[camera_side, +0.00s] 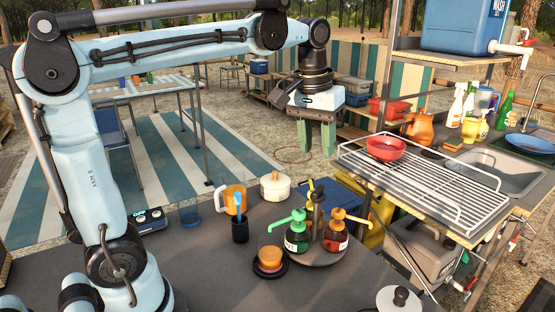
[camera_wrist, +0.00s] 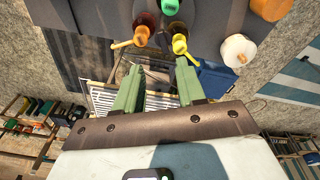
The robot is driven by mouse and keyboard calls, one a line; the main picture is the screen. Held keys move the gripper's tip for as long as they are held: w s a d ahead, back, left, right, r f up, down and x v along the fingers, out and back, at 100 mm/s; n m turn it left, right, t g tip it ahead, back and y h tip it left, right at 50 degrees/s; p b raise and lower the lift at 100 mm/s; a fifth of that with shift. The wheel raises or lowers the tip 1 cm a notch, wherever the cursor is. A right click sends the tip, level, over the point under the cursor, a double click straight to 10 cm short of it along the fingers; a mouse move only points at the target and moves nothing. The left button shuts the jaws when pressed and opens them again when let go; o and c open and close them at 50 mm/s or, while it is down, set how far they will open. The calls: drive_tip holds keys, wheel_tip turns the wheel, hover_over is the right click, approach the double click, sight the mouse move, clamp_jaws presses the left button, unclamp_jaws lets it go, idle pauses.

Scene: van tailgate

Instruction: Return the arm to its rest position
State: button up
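My gripper (camera_side: 316,148) hangs from the outstretched arm with its fingers pointing down, in mid-air beyond the far edge of the dark table. Its two green fingers are apart with nothing between them. In the wrist view my gripper (camera_wrist: 159,68) also shows both green fingers spread, with a gap between them. My pale blue arm rises at the left of the side view and reaches across the top to the right. No object touches the fingers.
A round stand (camera_side: 318,253) with pump bottles, a cream pot (camera_side: 275,186) and an orange mug (camera_side: 234,196) are on the dark table (camera_side: 190,262). Right of my gripper are a wire rack (camera_side: 432,181) with a red bowl (camera_side: 386,148) and a blue water container (camera_side: 462,25) on a shelf.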

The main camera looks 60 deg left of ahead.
drive_tip(key=s+d+f+m+t, duration=0.2)
drive_tip(key=s+f+m+t, duration=0.2)
drive_tip(key=s+f, duration=0.4)
wheel_tip(320, 180, down, 4)
drive_tip(key=shift+s+r+m+t, duration=0.25)
drive_tip(key=shift+s+m+t, duration=0.05)
drive_tip(key=shift+t, duration=0.5)
